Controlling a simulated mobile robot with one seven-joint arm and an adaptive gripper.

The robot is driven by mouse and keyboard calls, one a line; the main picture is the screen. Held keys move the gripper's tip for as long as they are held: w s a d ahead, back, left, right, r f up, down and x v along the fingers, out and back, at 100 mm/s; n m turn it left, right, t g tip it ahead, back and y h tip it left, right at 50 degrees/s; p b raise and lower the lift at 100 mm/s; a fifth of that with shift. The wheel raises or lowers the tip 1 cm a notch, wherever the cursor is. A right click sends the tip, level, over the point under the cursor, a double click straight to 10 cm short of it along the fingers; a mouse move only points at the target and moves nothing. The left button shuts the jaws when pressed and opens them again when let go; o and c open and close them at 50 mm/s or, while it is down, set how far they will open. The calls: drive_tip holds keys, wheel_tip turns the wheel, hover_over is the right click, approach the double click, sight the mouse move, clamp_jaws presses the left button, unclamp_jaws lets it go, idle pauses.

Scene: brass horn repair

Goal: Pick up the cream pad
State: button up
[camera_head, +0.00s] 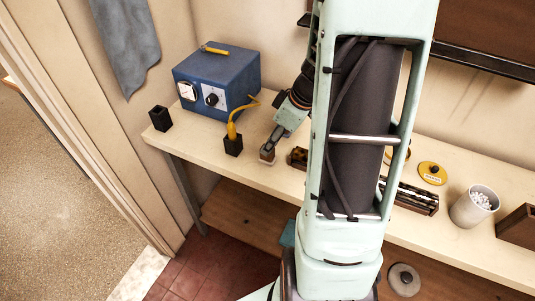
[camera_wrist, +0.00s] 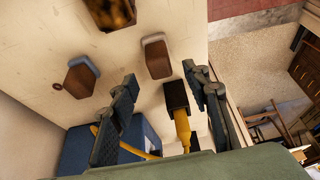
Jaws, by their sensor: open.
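The cream pad (camera_wrist: 154,39) shows in the wrist view as a pale layer along one side of a small brown block (camera_wrist: 158,61) on the bench. In the head view the block (camera_head: 267,156) is small and sits right at my gripper's tips, partly covered. My gripper (camera_head: 270,147) is open and points down at it. In the wrist view my gripper (camera_wrist: 160,77) has its fingers spread on either side, with the block ahead between the tips. I cannot tell whether either finger touches it. A similar block with a blue-grey layer (camera_wrist: 82,76) lies to the left in the wrist view.
A black holder with a yellow-handled tool (camera_head: 232,142) stands close left of my gripper. Behind it is a blue box with dials (camera_head: 215,82). An empty black holder (camera_head: 160,118) is near the bench's left end. A dark tray (camera_head: 410,196) and white cup (camera_head: 474,206) are right.

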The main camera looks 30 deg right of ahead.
sight(270, 160)
drive_tip(key=shift+p+x, duration=0.35)
drive_tip(key=shift+x, duration=2.3)
drive_tip(key=shift+s+d, duration=0.1)
drive_tip(key=shift+c, duration=0.2)
clamp_jaws()
drive_tip(key=shift+r, duration=0.15)
